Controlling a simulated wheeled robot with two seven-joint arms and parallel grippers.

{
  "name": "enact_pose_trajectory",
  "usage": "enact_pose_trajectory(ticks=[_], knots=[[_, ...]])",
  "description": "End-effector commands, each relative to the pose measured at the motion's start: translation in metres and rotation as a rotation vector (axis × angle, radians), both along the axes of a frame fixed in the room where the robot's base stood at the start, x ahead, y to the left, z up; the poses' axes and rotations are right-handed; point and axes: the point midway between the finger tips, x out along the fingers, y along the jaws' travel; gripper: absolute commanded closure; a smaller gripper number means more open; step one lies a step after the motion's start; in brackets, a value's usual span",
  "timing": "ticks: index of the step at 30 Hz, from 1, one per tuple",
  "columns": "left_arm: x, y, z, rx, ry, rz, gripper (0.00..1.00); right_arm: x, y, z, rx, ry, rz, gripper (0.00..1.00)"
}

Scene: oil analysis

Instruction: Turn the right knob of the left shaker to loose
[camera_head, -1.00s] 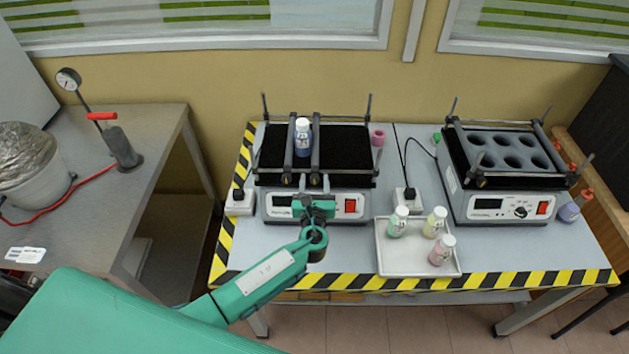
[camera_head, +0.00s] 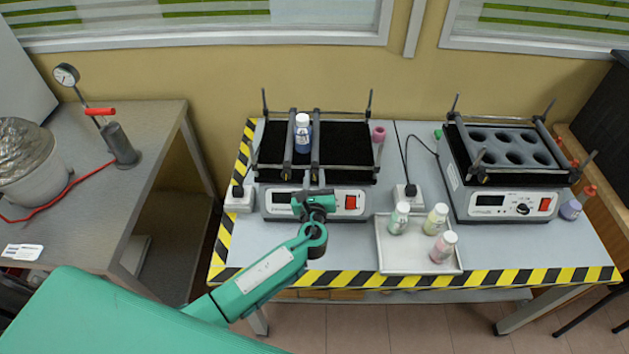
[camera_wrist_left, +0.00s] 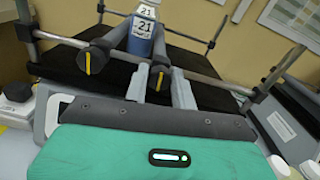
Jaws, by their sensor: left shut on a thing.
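The left shaker (camera_head: 278,214) has a black platform with two clamp bars and a blue white-capped bottle (camera_head: 302,138) between them. Its left knob (camera_head: 285,174) and right knob (camera_head: 314,176) are black and sit at the front ends of the bars. My left gripper (camera_head: 315,191) is at the front of the shaker, tilted, shut on the right knob. Its grey fingers (camera_wrist_left: 163,86) flank that knob in the wrist view. My right gripper is not in view.
A white tray (camera_head: 396,266) with three capped bottles stands right of my left gripper. The right shaker (camera_head: 465,211) with an empty-holed rack stands beyond. A pink ring-like object (camera_head: 379,134) lies beside the left shaker. A power adapter (camera_head: 239,203) sits at its left.

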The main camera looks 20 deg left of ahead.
Motion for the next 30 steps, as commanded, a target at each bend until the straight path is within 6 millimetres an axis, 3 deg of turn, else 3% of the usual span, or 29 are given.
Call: enact_pose_trajectory(ticks=[30], knots=[[-0.001,0.002,-0.006,-0.908,-0.262,0.0,0.97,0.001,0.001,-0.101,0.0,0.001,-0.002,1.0]])
